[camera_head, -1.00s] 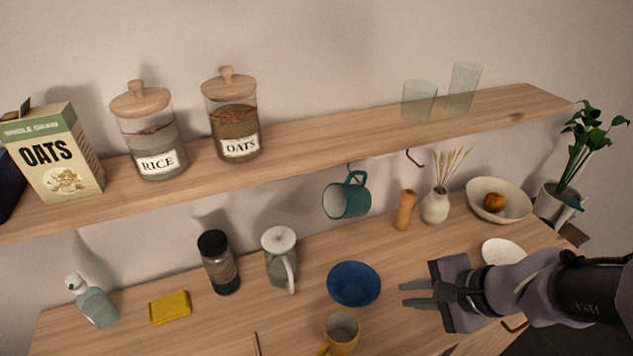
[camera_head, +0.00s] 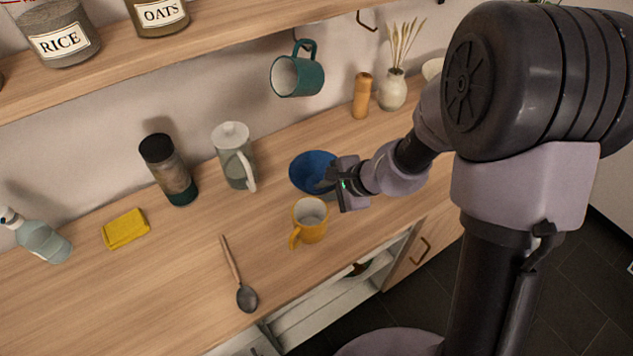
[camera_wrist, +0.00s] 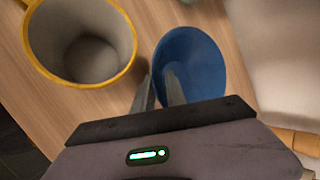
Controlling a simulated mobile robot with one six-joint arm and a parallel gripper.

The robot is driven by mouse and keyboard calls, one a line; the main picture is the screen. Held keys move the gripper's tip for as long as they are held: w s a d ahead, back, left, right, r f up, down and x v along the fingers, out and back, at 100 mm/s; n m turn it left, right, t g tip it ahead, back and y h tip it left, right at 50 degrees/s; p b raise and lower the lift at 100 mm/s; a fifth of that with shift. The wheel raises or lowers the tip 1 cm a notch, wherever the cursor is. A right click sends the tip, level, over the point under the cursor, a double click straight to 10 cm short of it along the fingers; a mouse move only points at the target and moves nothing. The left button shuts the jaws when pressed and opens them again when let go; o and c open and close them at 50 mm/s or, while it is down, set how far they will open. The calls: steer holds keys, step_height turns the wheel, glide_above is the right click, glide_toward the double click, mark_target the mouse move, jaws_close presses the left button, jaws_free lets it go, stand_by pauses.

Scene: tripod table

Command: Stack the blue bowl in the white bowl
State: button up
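The blue bowl (camera_head: 308,172) is on the wooden table behind the yellow mug; it also shows in the wrist view (camera_wrist: 195,60). My gripper (camera_head: 332,180) is at the bowl's right edge in the head view, partly covering it. In the wrist view, the two fingers of my gripper (camera_wrist: 158,88) are apart, one outside the near wall and one over the inside, with the rim between them. I cannot tell whether they touch the wall.
The yellow mug (camera_head: 309,222) stands close in front of the blue bowl. A pitcher (camera_head: 235,158) and a dark-lidded tumbler (camera_head: 168,170) stand to the left. A teal mug (camera_head: 298,76) hangs above. A spoon (camera_head: 246,297) lies at the front, and a wooden mill (camera_head: 362,96) stands behind.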

jaws_close()
stand_by(1.4)
